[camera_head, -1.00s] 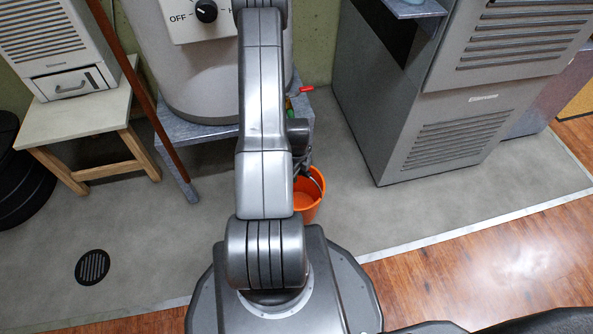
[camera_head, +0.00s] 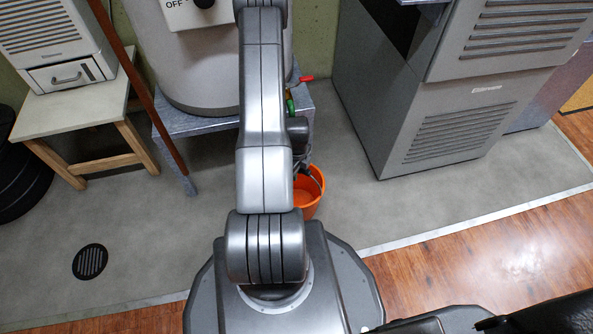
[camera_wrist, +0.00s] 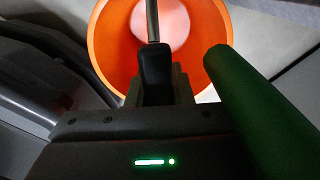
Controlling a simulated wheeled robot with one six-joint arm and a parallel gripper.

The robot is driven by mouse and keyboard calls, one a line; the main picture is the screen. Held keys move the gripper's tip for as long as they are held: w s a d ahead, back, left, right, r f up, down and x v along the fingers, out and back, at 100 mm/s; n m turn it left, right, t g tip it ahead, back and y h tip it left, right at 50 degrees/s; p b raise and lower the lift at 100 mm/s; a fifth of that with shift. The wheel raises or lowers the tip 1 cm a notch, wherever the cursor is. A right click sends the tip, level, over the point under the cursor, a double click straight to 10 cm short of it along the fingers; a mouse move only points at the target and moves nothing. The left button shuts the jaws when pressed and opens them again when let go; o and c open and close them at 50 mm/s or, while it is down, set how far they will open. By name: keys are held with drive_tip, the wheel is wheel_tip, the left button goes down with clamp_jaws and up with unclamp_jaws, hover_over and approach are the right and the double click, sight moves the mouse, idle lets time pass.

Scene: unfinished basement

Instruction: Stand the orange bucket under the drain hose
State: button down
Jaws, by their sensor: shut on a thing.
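The orange bucket (camera_head: 313,201) shows partly behind my arm in the head view, beside the front right of the grey stand. In the wrist view its open mouth and orange rim (camera_wrist: 103,45) face the camera, and a pale round patch shows inside. My gripper (camera_wrist: 156,75) is shut on the dark grip of the bucket's handle (camera_wrist: 153,20). A thick green hose (camera_wrist: 262,115) enters from the lower right of the wrist view, its end overlapping the bucket's right rim. A little green (camera_head: 290,104) shows beside the arm in the head view. Whether the bucket touches the floor is unclear.
A tank (camera_head: 180,70) stands on the grey stand (camera_head: 205,127), with a red valve lever (camera_head: 306,78) beside it. A wooden stool (camera_head: 70,118) and leaning pole (camera_head: 150,95) are left. A grey cabinet (camera_head: 440,120) stands right. A floor drain (camera_head: 90,262) lies in open floor.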

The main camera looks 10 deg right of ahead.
drive_tip(key=shift+f+b, duration=0.3)
drive_tip(key=shift+f, duration=0.1)
drive_tip(key=c, duration=1.2)
unclamp_jaws()
wheel_tip(320, 180, up, 14)
drive_tip(key=p, duration=0.4)
drive_tip(key=shift+p, duration=0.4)
